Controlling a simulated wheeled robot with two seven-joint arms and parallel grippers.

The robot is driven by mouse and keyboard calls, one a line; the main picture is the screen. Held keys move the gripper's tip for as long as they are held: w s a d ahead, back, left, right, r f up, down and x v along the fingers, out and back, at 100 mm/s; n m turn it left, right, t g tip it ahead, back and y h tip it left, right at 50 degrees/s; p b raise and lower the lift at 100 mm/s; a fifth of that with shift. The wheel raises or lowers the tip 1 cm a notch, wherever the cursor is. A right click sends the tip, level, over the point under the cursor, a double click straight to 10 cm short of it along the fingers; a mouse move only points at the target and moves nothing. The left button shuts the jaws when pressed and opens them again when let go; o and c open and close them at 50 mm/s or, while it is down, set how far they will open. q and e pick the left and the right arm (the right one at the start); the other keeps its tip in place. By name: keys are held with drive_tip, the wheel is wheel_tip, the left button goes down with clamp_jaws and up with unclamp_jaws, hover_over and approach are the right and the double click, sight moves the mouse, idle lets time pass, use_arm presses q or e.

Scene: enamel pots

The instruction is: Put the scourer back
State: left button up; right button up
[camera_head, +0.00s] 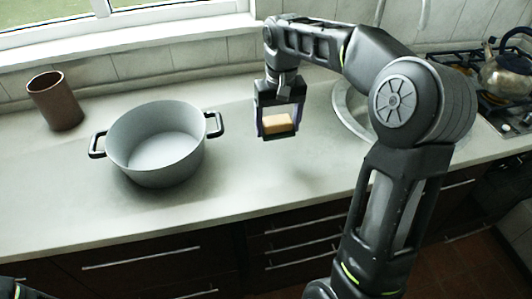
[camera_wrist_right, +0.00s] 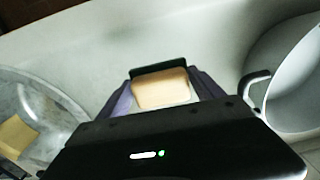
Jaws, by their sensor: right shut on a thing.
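My right gripper (camera_head: 278,128) is shut on a small tan-orange block, which looks like the scourer (camera_head: 277,123). It holds the scourer above the worktop, to the right of the grey pot (camera_head: 155,172). In the right wrist view the scourer (camera_wrist_right: 160,88) sits between the two fingers of the gripper (camera_wrist_right: 162,86). The pot (camera_wrist_right: 298,85) is at the right edge there, its dark handle near the gripper. My left gripper is not in view; only a bit of my left arm shows at the lower left of the head view.
A round sink (camera_head: 345,108) lies behind my right arm; in the wrist view a yellowish flat piece (camera_wrist_right: 15,135) lies in it. A brown cup (camera_head: 55,102) stands at the back left. A kettle (camera_head: 507,72) stands on the hob at right. The front worktop (camera_head: 230,190) is clear.

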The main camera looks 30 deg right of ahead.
drive_tip(key=shift+a, duration=0.15)
hover_over(276, 160)
drive_tip(key=shift+f, duration=3.15)
drive_tip(key=shift+f+p, duration=0.45)
drive_tip(key=shift+f, duration=1.4)
drive_tip(key=shift+f, duration=0.25)
drive_tip(key=o, duration=1.4)
drive_tip(key=shift+r, duration=0.1)
drive_tip(key=shift+o, duration=0.2)
drive_tip(key=shift+r, duration=0.1)
wheel_tip(276, 160, up, 12)
drive_tip(key=shift+s+r+b, duration=0.1)
drive_tip(key=shift+s+b, duration=0.05)
drive_tip(key=shift+b, duration=0.15)
